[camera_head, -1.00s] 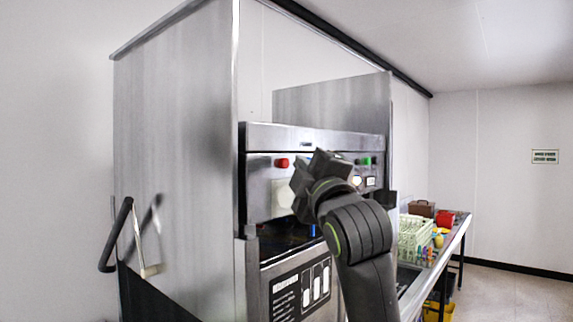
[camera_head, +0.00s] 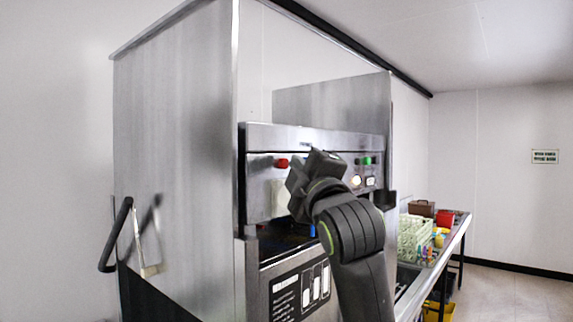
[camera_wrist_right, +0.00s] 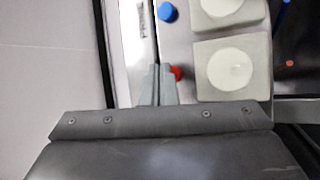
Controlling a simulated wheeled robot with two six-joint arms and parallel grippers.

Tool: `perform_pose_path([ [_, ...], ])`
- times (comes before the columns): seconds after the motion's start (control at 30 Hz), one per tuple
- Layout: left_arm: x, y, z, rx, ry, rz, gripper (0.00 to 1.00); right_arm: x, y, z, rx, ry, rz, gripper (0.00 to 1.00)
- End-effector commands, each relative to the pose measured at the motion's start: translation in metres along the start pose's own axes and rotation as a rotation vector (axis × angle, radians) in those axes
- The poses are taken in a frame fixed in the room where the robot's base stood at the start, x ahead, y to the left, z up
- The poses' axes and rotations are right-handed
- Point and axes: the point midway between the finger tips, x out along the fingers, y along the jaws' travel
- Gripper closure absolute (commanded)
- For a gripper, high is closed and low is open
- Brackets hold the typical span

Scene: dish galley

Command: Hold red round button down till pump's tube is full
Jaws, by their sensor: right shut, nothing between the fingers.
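The red round button (camera_head: 282,163) is on the upper steel panel of the machine, left of my right gripper (camera_head: 308,172) in the head view. In the right wrist view the right gripper's fingers (camera_wrist_right: 158,84) are shut and empty. The red button (camera_wrist_right: 177,72) shows there just right of the fingertips, partly covered by them. I cannot tell whether they touch it. I cannot pick out the pump's tube or its level for sure; a blue strip (camera_wrist_right: 284,14) shows at the upper right of the wrist view. My left gripper is out of view.
Pale square plates (camera_wrist_right: 232,69) lie beside the red button, with a blue knob (camera_wrist_right: 167,12) near. A green rack (camera_head: 412,238) stands on the right counter.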

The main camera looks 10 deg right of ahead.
Motion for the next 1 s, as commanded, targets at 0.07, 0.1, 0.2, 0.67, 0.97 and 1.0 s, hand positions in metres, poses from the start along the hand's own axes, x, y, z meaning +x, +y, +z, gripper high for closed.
perform_pose_path([
  [0.07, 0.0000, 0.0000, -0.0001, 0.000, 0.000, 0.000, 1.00, 0.0006, -0.0002, -0.0004, 0.000, 0.000, 0.000, 1.00],
  [0.1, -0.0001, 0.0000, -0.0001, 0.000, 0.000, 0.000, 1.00, 0.0009, -0.0004, -0.0006, 0.000, 0.000, 0.000, 1.00],
  [0.2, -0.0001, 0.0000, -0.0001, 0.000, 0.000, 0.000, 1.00, 0.0019, -0.0009, -0.0011, 0.000, 0.000, 0.000, 1.00],
  [0.67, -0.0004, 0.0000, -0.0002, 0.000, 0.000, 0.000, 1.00, 0.0064, -0.0031, -0.0033, 0.000, 0.000, 0.001, 1.00],
  [0.97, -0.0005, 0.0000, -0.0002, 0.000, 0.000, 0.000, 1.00, 0.0081, -0.0042, -0.0042, 0.000, 0.000, 0.000, 1.00],
  [1.0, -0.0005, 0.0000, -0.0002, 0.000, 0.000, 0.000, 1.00, 0.0081, -0.0042, -0.0043, 0.000, 0.000, 0.000, 1.00],
])
